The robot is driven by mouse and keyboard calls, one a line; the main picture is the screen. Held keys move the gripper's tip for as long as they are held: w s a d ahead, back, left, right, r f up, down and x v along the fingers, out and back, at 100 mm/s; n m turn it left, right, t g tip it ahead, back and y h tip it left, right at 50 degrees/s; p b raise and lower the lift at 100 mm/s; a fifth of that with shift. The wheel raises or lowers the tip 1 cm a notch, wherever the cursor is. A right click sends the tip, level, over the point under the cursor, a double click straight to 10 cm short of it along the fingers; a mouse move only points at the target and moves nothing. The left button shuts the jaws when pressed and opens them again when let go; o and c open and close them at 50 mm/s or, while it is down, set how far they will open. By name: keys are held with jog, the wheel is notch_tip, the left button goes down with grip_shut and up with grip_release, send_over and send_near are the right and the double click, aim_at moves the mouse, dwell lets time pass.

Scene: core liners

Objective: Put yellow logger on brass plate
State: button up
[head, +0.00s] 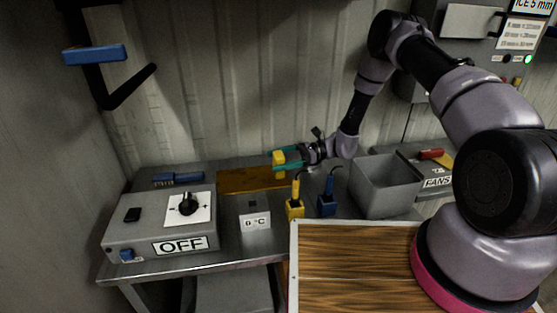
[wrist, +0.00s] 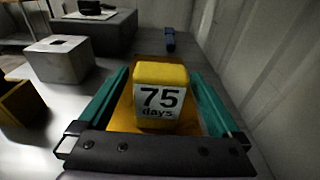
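A yellow logger (wrist: 157,98), a block with a white "75 days" label, sits between the teal fingers of my gripper (wrist: 160,90) in the wrist view. In the head view my gripper (head: 281,158) reaches leftward and appears shut on the logger (head: 279,158) near its fingertips. The brass plate (head: 248,181) lies flat on the bench. The logger appears upright and a little above the plate, toward its right end. In the wrist view the plate (wrist: 122,118) shows beneath and around the logger, whose underside is hidden.
A yellow (head: 295,209) and a blue block (head: 327,205) with upright stems stand in front. A grey "°C" box (head: 253,205) and an "OFF" switch box (head: 160,225) are left. A grey bin (head: 385,185) is right. The corrugated wall (head: 250,90) is close behind.

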jog(key=shift+d+r, duration=0.15)
jog(key=shift+d, duration=0.1)
jog(key=v, duration=1.1)
jog(key=shift+w+d+r, duration=0.1)
jog(key=shift+w+d, duration=0.05)
jog(key=shift+d, duration=0.05)
